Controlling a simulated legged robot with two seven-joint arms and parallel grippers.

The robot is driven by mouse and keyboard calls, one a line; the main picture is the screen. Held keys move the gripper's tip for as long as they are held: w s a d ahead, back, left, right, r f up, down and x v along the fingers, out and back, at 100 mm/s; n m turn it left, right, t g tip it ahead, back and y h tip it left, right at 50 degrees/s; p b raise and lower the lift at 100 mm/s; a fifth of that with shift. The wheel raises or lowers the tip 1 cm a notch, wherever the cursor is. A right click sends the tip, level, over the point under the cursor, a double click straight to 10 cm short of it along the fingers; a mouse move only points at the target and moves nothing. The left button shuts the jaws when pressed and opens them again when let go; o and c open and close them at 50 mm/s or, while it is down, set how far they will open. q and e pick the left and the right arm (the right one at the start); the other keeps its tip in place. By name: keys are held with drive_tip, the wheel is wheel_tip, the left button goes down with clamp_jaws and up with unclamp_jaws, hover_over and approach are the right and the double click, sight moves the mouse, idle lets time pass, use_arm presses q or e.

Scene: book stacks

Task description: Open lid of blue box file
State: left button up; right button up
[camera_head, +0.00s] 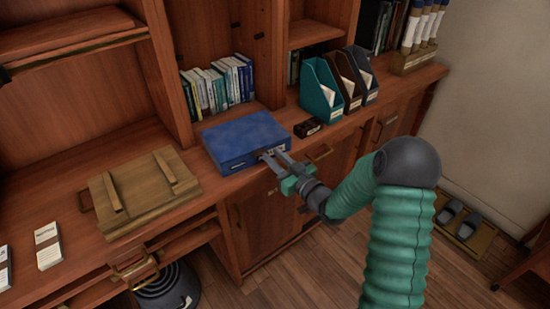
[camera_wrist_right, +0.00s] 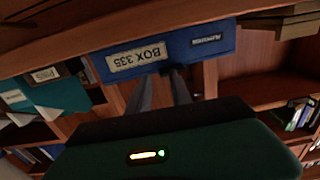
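The blue box file (camera_head: 245,138) lies flat on the wooden counter with its lid down. My right gripper (camera_head: 272,159) is at the front face of the box, near the lid's front edge. Its two fingers show apart in the right wrist view (camera_wrist_right: 162,82), with their tips close to or at the face beside the label. I cannot tell whether they touch it. Nothing is seen held between them. My left gripper is not in view.
A wooden board with two battens (camera_head: 145,193) lies left of the box. A small dark block (camera_head: 307,127) and several magazine files, one teal (camera_head: 320,92), stand to the right. A row of books (camera_head: 217,88) stands behind. Drawers with handles are below the counter.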

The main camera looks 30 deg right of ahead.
drive_tip(key=o, duration=0.7)
drive_tip(key=shift+s, duration=0.15)
drive_tip(key=s, duration=0.5)
drive_tip(key=s+d, duration=0.1)
drive_tip(key=s, duration=0.5)
drive_tip(key=s+p, duration=0.1)
drive_tip(key=s, duration=0.4)
drive_tip(key=shift+s+d+f, duration=0.1)
drive_tip(key=shift+s+d, duration=0.1)
drive_tip(key=shift+s, duration=0.05)
